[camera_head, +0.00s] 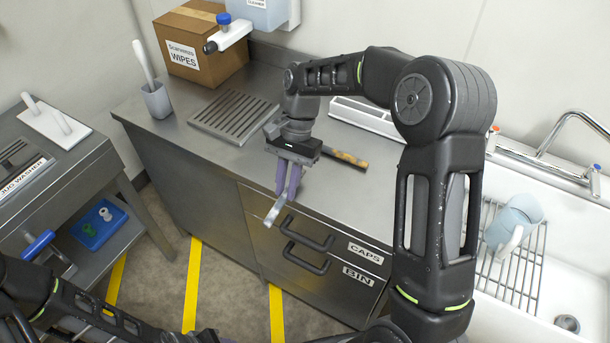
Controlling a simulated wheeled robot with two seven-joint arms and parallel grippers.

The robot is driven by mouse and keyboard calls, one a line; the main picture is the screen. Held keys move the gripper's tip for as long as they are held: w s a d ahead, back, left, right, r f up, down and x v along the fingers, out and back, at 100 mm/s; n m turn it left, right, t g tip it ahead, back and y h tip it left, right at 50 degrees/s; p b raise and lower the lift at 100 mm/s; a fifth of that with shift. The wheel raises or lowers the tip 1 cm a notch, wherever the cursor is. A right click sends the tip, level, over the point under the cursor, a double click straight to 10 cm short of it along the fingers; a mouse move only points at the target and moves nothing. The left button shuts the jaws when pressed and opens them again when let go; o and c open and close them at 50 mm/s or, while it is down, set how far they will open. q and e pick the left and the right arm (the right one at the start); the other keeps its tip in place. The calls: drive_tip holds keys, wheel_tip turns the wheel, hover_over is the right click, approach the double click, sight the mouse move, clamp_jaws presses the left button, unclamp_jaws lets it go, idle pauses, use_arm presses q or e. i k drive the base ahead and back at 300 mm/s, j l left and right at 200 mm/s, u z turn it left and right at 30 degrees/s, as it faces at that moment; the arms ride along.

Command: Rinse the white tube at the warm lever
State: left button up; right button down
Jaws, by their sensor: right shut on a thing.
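My right gripper (286,184), with purple fingers, is shut on a pale, narrow piece (274,211) in front of the counter's drawer fronts. The piece points down and slightly left; its upper part is hidden by the fingers, and I cannot tell for sure that it is the white tube. At the sink, on the right, a chrome tap (560,172) has an orange-red mark (494,129) on its left end and a blue mark (597,167) on its right end. I cannot tell the levers' positions. My left arm crosses the lower left; its gripper is not seen.
The white sink (525,318) holds a translucent jug (520,212) on a wire rack (515,275). The counter bears a ribbed drain plate (233,115), a cup with a brush (157,101) and a wipes box (200,50). A cart (95,165) stands left.

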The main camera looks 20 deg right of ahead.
sight(491, 143)
drive_tip(key=k+l, duration=0.15)
drive_tip(key=k, duration=0.15)
drive_tip(key=k+l, duration=0.4)
drive_tip(key=l, duration=0.2)
drive_tip(key=k+l, duration=0.2)
drive_tip(key=l, duration=0.25)
drive_tip(key=k+l, duration=0.25)
drive_tip(key=l, duration=0.15)
drive_tip(key=k+l, duration=0.2)
drive_tip(key=l, duration=0.2)
